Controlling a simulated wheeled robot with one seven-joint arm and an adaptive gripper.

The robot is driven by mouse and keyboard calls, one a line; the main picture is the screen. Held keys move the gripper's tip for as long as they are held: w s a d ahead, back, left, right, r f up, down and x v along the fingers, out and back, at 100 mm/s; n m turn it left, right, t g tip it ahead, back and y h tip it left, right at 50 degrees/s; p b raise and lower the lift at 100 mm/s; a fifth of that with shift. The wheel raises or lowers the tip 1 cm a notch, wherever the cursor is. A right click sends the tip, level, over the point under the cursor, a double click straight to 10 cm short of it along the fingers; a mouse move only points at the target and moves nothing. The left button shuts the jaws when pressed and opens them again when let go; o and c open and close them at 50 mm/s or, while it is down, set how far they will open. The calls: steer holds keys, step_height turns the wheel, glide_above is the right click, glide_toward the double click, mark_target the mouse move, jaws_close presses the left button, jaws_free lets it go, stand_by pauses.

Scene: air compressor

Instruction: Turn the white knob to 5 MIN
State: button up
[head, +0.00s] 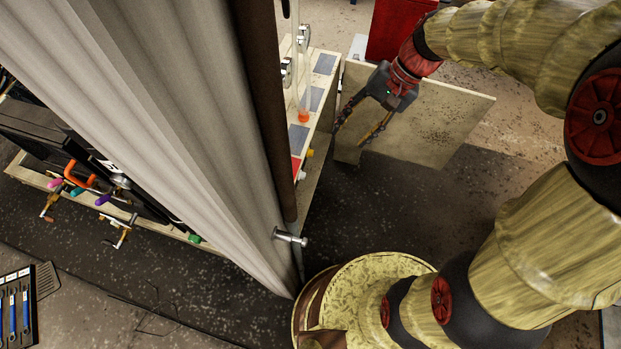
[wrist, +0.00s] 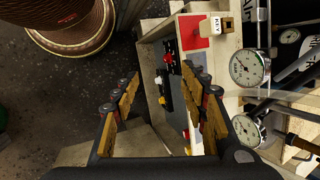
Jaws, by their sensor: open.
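The control panel (wrist: 174,93) shows in the wrist view between my fingers, on the side of a pale cabinet. It carries small red, white and yellow controls. A small white control (wrist: 161,100) sits on its left part, but its markings are too small to read, and I cannot tell for sure that it is the white knob. In the head view a small white knob (head: 301,175) shows on the cabinet side, partly hidden by the column. My gripper (head: 361,136) is open and empty, to the right of the cabinet; its fingers also show in the wrist view (wrist: 165,82).
Round gauges (wrist: 250,67) and pipes stand on the cabinet top, near a red plate (wrist: 194,31) and a KEY box (wrist: 219,28). A pale board (head: 430,120) stands behind my gripper. The dark floor (head: 350,215) below my gripper is clear.

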mark_target(302, 176)
steer(key=w+a+f+m+g+y+b, duration=0.1)
steer(key=w+f+m+y, duration=0.4)
steer(key=f, duration=0.7)
steer(key=w+a+f+m+y+b, duration=0.1)
steer(key=w+a+f+m+y, duration=0.15)
steer(key=w+f, duration=0.75)
steer(key=s+f+m+t+y, duration=0.1)
steer(key=f+m+t, duration=0.25)
steer(key=f, duration=0.65)
steer(key=s+d+f+m+t+y+b, duration=0.15)
steer(key=f+m, duration=0.25)
steer(key=f, duration=0.7)
steer(key=s+a+f+m+t+y, duration=0.1)
steer(key=f+m+t+y, duration=0.2)
steer(key=f, duration=0.7)
steer(key=shift+m+h, duration=0.4)
steer(key=shift+h, duration=0.2)
steer(key=b+x, duration=0.1)
steer(key=x, duration=0.4)
steer(key=shift+w+a+f, duration=0.15)
steer(key=shift+f, duration=0.05)
steer(key=shift+b+x, duration=0.4)
steer(key=shift+x, duration=0.4)
steer(key=shift+w+r, duration=0.1)
steer(key=shift+c, duration=1.3)
steer(key=c, duration=0.7)
jaws_close()
